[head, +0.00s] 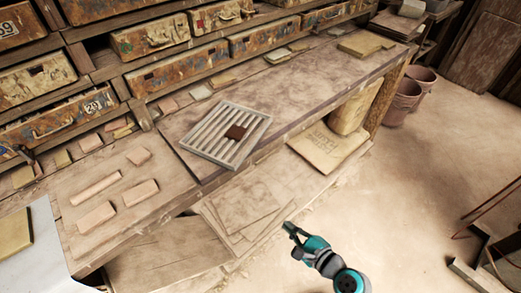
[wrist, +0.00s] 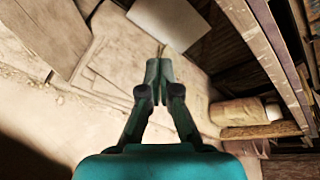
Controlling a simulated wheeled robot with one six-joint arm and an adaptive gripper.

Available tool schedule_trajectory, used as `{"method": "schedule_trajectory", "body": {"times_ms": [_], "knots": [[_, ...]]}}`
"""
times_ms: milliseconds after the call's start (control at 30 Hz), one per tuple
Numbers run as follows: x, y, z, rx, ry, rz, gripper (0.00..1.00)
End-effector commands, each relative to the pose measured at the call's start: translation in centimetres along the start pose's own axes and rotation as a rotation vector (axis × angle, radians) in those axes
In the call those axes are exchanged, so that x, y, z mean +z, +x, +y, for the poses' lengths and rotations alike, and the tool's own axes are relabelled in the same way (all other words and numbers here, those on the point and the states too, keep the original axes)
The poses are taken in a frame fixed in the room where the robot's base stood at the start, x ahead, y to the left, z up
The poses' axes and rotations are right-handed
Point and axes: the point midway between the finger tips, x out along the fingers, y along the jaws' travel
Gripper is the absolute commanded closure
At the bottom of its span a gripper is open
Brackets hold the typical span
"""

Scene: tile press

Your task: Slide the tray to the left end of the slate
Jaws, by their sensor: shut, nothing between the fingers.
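A pale grey slatted tray (head: 211,131) lies on the bench top, near the left end of the dark slate (head: 320,85). A small dark brown tile (head: 236,132) rests on its slats, right of the middle. The tray sits at an angle, its near corner close to the slate's front edge. My gripper (head: 290,230) is in front of and below the bench, well apart from the tray. In the wrist view my gripper (wrist: 159,70) has its fingertips together with nothing between them. The tray is not recognisable in the wrist view.
Several pale tiles (head: 96,187) lie on the bench left of the slate. Worn drawers (head: 160,36) line the back. Buckets (head: 405,98) stand at the far right. The right slate is mostly bare.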

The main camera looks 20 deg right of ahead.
Motion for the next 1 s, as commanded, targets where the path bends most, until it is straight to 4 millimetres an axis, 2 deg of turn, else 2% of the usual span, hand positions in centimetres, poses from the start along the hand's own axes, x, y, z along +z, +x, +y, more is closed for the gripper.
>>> {"method": "schedule_trajectory", "body": {"times_ms": [33,200,300,433,567,733,1000], "knots": [[0.3,1.1,-2.0,-0.004,0.088,-0.044,1.0],[2.0,3.4,-7.5,0.041,0.387,-0.209,1.0],[2.9,3.9,-10.5,0.084,0.523,-0.296,1.0],[3.9,3.8,-13.4,0.137,0.639,-0.376,1.0],[4.4,3.7,-14.8,0.171,0.695,-0.415,1.0],[5.0,4.3,-15.1,0.182,0.709,-0.426,1.0],[6.8,8.1,-14.9,0.183,0.705,-0.425,1.0]]}}
